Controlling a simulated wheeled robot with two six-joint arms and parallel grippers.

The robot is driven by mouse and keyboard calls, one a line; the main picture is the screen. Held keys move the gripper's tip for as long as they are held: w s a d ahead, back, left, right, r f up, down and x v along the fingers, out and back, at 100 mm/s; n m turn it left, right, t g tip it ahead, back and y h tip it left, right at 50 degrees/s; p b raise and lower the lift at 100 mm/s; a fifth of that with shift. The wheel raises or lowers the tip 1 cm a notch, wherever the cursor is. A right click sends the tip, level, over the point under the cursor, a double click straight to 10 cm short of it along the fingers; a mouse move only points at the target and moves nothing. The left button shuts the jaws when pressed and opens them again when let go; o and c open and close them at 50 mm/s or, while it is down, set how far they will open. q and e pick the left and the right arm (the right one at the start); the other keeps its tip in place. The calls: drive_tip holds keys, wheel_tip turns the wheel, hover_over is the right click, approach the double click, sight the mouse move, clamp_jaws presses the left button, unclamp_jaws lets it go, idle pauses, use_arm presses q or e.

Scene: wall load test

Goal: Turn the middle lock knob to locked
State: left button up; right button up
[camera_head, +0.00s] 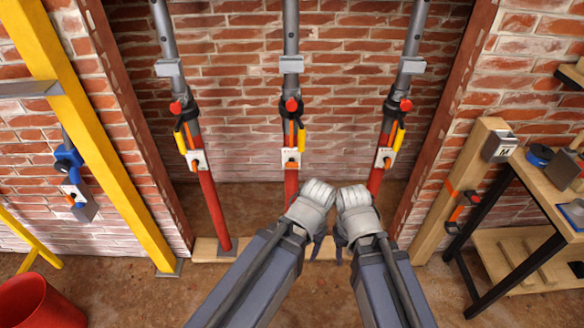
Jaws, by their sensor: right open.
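The middle prop (291,40) stands upright between two others, grey above and red below. A white plate with a small orange knob (291,164) sits on its front, below a yellow handle (301,138) and a red knob (291,105). The knob's exact setting is too small to read. My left gripper (318,191) is just below and right of the plate, in front of the prop's red lower tube, which it partly hides. My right gripper (350,193) is beside it, between the middle and right props, open. The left gripper's jaws cannot be made out.
The left prop (213,210) and right prop (375,181) carry similar plates and handles. A yellow beam (110,160) slants at left, with a red bucket (38,303) below. A wooden post (455,185) and a workbench (550,187) stand at right. Brick wall lies behind.

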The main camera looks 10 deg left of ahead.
sight(292, 167)
use_arm(q)
drive_tip(key=shift+o, duration=0.7)
drive_tip(key=shift+f+b, duration=0.35)
drive_tip(key=o, duration=0.3)
drive_tip(key=shift+n+t+h, duration=0.4)
drive_tip(key=shift+n+h, duration=0.1)
drive_tip(key=shift+n, duration=0.4)
drive_tip(key=w+a+f+b, duration=0.1)
drive_tip(key=f+b, duration=0.5)
drive_tip(key=w+a+f+b, duration=0.1)
drive_tip(key=a+f+b, duration=0.1)
drive_tip(key=f+b, duration=0.4)
drive_tip(key=w+a+f+b, duration=0.2)
drive_tip(key=f+b, duration=0.4)
drive_tip(key=shift+w+a+f, duration=0.1)
drive_tip(key=shift+f, duration=0.1)
drive_tip(key=shift+o, duration=0.2)
drive_tip(key=w+d+f+m+t+h+b, duration=0.1)
drive_tip(key=w+d+f+t+h+b, duration=0.2)
drive_tip(key=w+f+b, duration=0.75)
drive_tip(key=w+d+r+t+h+b, duration=0.1)
drive_tip(key=w+r+t+h+b, duration=0.1)
drive_tip(key=w+r+t, duration=1.35)
drive_tip(key=w+a+r+n+g+y, duration=0.2)
drive_tip(key=a+r+n+y, duration=0.3)
drive_tip(key=a+y, duration=0.35)
drive_tip(key=shift+t, duration=0.25)
drive_tip(key=shift+x, duration=4.1)
drive_tip(key=shift+d, duration=0.15)
